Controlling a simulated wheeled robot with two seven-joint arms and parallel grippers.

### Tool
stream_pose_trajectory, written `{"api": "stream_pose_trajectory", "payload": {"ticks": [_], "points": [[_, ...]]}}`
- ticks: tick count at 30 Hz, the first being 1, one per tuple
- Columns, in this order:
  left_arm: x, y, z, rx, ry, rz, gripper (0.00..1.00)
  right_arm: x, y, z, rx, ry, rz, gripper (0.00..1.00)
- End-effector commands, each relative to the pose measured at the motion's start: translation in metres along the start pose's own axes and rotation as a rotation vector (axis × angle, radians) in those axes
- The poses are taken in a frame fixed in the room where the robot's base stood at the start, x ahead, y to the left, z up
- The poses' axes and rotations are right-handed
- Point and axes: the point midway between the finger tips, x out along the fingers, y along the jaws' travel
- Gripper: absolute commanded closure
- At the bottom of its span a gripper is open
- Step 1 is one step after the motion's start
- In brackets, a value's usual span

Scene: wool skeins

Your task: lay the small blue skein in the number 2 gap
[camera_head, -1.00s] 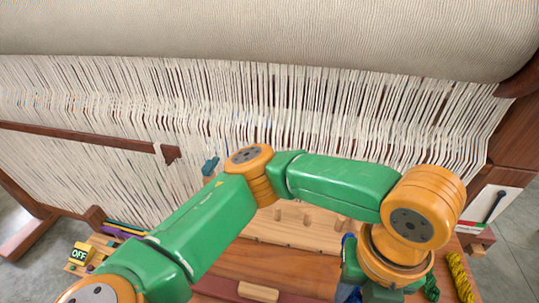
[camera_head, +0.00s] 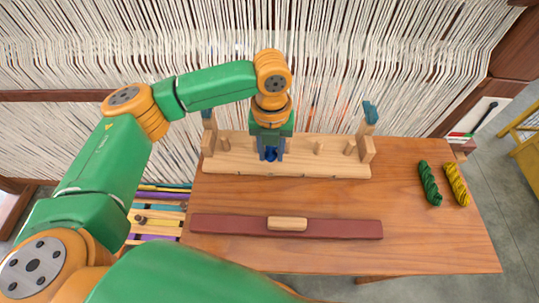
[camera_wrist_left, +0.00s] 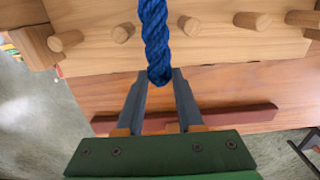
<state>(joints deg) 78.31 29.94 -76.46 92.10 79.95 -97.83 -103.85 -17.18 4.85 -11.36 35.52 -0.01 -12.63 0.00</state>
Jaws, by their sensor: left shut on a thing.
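The small blue skein (camera_wrist_left: 153,35) is a twisted rope, held near one end by my left gripper (camera_wrist_left: 160,78); its blue also shows in the head view (camera_head: 271,154). My left gripper (camera_head: 270,151) is shut on it, at the middle of the wooden peg board (camera_head: 330,171). In the left wrist view the skein runs across the board (camera_wrist_left: 220,48) between two pegs, one on its left (camera_wrist_left: 123,33) and one on its right (camera_wrist_left: 188,25). I cannot tell whether it touches the board. No gap numbers are readable. My right gripper is not in view.
A green skein (camera_head: 430,183) and a yellow skein (camera_head: 457,184) lie at the table's right. A dark red bar with a pale wooden handle (camera_head: 287,224) lies in front of the board. Loom threads (camera_head: 370,60) hang behind. The table (camera_head: 430,245) is bare at front right.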

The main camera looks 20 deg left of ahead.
Motion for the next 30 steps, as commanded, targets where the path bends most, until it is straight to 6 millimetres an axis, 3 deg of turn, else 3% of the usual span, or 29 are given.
{"api": "stream_pose_trajectory", "payload": {"ticks": [6, 16, 17, 19, 30], "points": [[0.033, 0.003, 0.003, 0.000, 0.000, 0.003, 1.00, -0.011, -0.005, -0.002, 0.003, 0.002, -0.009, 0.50], [0.038, 0.002, 0.003, 0.000, -0.001, 0.002, 1.00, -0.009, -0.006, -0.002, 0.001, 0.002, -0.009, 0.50], [0.038, 0.002, 0.003, 0.000, -0.001, 0.002, 0.56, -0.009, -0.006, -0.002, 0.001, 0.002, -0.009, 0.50], [0.037, 0.002, 0.003, 0.000, -0.001, 0.002, 0.37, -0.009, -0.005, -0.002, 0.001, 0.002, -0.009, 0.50], [0.030, 0.001, 0.003, 0.000, -0.002, -0.001, 0.34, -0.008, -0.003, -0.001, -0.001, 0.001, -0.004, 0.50]]}}
